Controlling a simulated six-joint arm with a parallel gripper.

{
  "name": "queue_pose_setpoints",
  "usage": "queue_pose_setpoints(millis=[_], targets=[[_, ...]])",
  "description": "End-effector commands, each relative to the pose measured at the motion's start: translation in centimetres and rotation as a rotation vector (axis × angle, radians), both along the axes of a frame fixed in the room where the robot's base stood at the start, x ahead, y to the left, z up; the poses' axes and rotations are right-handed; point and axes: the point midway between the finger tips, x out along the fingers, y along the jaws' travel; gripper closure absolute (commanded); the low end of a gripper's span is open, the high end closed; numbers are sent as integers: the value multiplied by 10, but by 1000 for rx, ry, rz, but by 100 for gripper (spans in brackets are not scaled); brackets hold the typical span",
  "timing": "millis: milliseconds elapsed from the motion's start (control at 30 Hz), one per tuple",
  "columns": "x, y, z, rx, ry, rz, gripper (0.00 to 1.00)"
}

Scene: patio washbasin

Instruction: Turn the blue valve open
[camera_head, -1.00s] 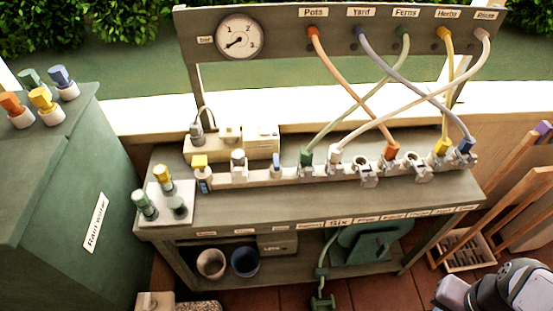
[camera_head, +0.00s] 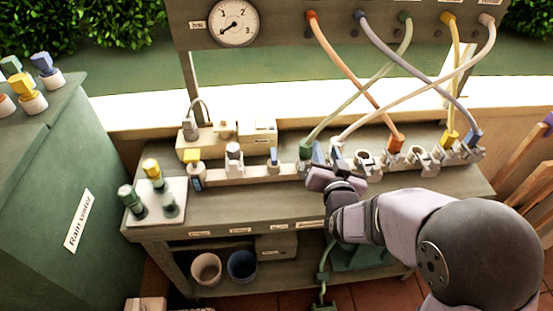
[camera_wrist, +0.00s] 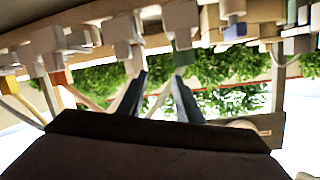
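The valve with the blue handle (camera_head: 273,157) stands on the pale pipe rail, left of the green hose connector (camera_head: 306,149). In the wrist view a blue piece that looks like this handle (camera_wrist: 235,17) is at the upper right. My gripper (camera_head: 325,153) is over the rail, to the right of the blue handle and apart from it. In the wrist view my gripper (camera_wrist: 159,76) shows two separated dark blue fingers with nothing clearly held between them. The green connector (camera_wrist: 183,58) appears near one fingertip; contact cannot be told.
Several coloured hoses run from the rail to the labelled board; the orange hose (camera_head: 350,78) is one. A yellow-topped fitting (camera_head: 192,156) stands at the rail's left end. A pressure gauge (camera_head: 233,22) is above. The bench front (camera_head: 240,210) is clear.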

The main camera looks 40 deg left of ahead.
Motion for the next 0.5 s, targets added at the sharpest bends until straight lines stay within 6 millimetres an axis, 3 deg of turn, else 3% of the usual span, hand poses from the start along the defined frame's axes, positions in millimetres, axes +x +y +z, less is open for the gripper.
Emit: queue_pose_setpoints(millis=[33,100,200,500], targets=[[-14,25,-3,50,-41,35,68],[-32,52,4,121,-100,69,68],[-59,76,-4,136,-187,103,68],[-96,86,-49,-37,-369,126,68]])
